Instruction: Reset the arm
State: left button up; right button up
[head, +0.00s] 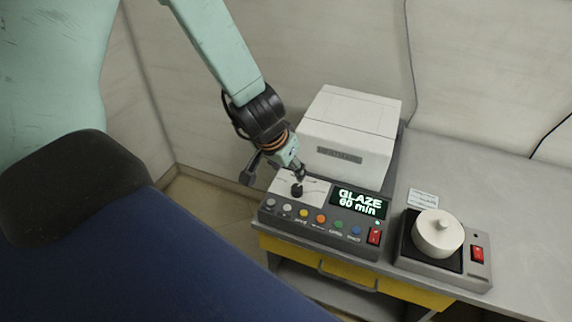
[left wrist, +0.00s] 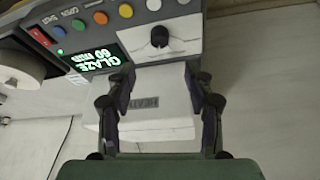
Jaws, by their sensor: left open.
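My left gripper (head: 300,176) is just above the black knob (head: 297,190) on the control panel's white plate in the head view. In the left wrist view the left gripper (left wrist: 162,82) has its two dark fingers spread wide, with nothing between them. There the knob (left wrist: 160,37) shows beyond the fingertips, apart from them, and the panel looks upside down. The panel's display (head: 360,202) reads "GLAZE 60 min" in the head view. My right gripper is in neither view.
A white box-shaped unit (head: 347,122) stands behind the panel. Several coloured buttons (head: 321,218) and a red switch (head: 375,236) line its front.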

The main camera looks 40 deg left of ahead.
pick_arm(q)
jog(key=shift+s+r, duration=0.3)
jog(key=shift+r, duration=0.2)
dwell(0.3)
jog(key=s+d+f+g+b, duration=0.2)
jog(key=s+d+f+b, duration=0.2)
jog(key=s+f, duration=0.9)
jog(key=s+d+f+g+b, duration=0.2)
jog(key=s+d+f+b, duration=0.2)
jog(key=s+f+b, duration=0.7)
notch_tip(320, 180, down, 8)
jog(key=s, duration=0.2)
jog(key=shift+s+g, duration=0.3)
jog(key=shift+s, duration=0.05)
